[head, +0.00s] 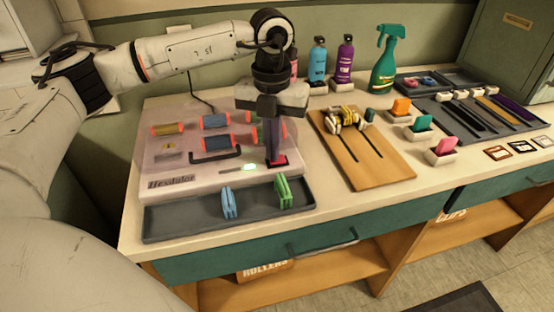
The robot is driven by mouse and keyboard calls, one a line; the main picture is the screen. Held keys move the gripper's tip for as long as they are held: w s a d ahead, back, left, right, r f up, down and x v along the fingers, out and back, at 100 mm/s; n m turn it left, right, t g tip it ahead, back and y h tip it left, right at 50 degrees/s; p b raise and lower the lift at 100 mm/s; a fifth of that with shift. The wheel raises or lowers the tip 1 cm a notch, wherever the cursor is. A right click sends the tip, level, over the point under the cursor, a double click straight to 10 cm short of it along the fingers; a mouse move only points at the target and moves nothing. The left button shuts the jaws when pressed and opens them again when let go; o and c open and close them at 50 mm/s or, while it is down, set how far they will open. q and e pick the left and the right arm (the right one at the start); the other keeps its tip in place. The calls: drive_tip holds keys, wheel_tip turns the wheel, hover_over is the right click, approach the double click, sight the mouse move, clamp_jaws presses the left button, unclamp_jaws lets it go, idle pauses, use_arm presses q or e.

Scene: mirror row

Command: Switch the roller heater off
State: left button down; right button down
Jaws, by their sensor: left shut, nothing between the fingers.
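The roller heater (165,182) is a pale box at the left of the counter, with several coloured rollers set on its top. A dark handle (215,156) lies across its middle. A small pale-green glow (250,167) shows near its front right, beside a red rocker switch (277,161). My left gripper (274,158) points down with its fingers shut and empty, its tips at the red switch. The tips hide part of the switch, and I cannot tell whether they touch it. My right gripper is not in view.
A dark tray (185,222) with blue and green clips lies in front of the heater. A wooden board (385,177) lies to the right. Bottles (344,62) stand behind. Small coloured blocks and dark trays fill the counter's right side.

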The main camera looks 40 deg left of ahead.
use_arm(q)
drive_tip(key=shift+f, duration=0.3)
drive_tip(key=shift+r+p, duration=0.5)
drive_tip(key=shift+r, duration=0.3)
wheel_tip(320, 180, up, 6)
drive_tip(key=p, duration=0.3)
drive_tip(key=shift+f+p, duration=0.25)
drive_tip(key=shift+p, duration=0.15)
